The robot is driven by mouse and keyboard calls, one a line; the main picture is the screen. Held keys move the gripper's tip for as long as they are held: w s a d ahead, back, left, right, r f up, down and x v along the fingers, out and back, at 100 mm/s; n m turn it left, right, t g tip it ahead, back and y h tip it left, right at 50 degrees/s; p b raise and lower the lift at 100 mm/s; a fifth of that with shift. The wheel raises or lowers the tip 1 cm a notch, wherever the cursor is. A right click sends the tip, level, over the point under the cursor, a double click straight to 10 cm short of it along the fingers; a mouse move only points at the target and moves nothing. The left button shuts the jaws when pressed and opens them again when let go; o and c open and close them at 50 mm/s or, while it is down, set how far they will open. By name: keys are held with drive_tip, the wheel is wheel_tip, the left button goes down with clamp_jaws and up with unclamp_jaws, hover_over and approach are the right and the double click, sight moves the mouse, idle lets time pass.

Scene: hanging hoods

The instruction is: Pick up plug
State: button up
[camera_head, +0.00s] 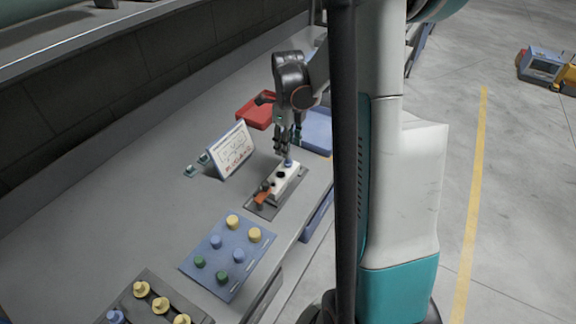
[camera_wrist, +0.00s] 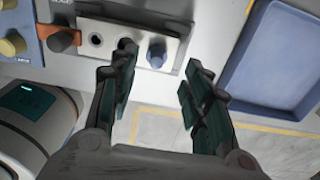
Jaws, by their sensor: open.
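A blue plug (camera_wrist: 157,52) stands in the right end of a pale block (camera_wrist: 110,30) in the wrist view. The head view also shows the plug (camera_head: 288,162) at the far end of the block (camera_head: 285,181). My gripper (camera_wrist: 160,62) is open and empty, with its fingertips on either side of the plug in the picture. In the head view my gripper (camera_head: 287,150) hangs just above the plug, pointing down. Whether the fingers touch the plug cannot be told.
An orange piece with a dark knob (camera_wrist: 61,40) adjoins the block. A blue tray (camera_wrist: 280,60) and red tray (camera_head: 254,113) lie beyond it. A tilted sign (camera_head: 231,150) stands left of the block. A blue panel of colored knobs (camera_head: 212,273) lies nearer.

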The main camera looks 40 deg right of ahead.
sight(288, 162)
drive_tip(key=shift+s+a+f+b, duration=0.1)
drive_tip(key=shift+f+b, duration=0.5)
drive_tip(key=shift+f, duration=0.85)
drive_tip(key=shift+s+f+b, duration=0.1)
drive_tip(key=shift+f+b, duration=0.45)
drive_tip(key=shift+f, duration=0.9)
drive_tip(key=c, duration=0.8)
